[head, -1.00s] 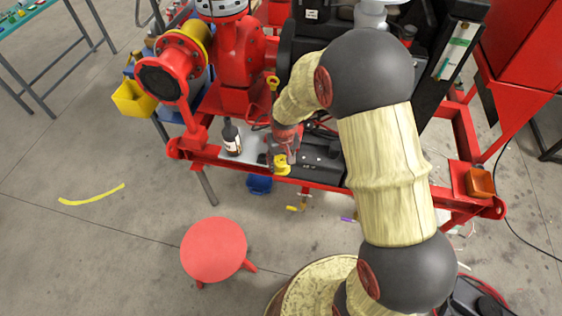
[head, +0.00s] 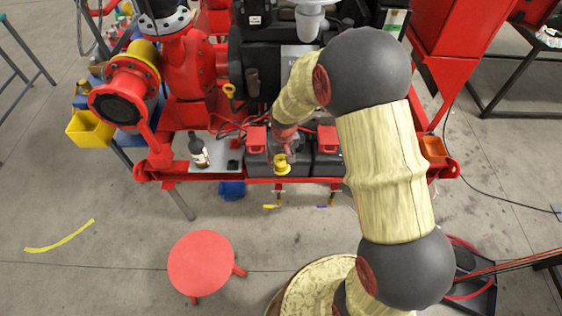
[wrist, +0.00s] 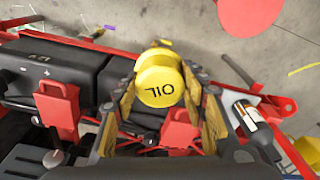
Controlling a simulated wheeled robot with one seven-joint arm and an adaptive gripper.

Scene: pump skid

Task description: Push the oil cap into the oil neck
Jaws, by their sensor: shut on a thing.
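My gripper (head: 281,155) is shut on the yellow oil cap (head: 281,163), which hangs in front of the skid's front edge region, above or near the black batteries. In the wrist view the cap (wrist: 160,80) sits between the fingers of my gripper (wrist: 167,98), its round face marked "OIL" turned to the camera. I cannot make out the oil neck in either view. A yellow ring handle (head: 229,90) stands by the black engine (head: 265,72), apart from my gripper.
Black batteries (head: 327,167) with red terminal covers (head: 328,138) lie under and beside my gripper. A dark bottle (head: 198,152) stands to their left. The red pump (head: 190,68) is behind it. A red stool (head: 201,262) stands on open floor in front.

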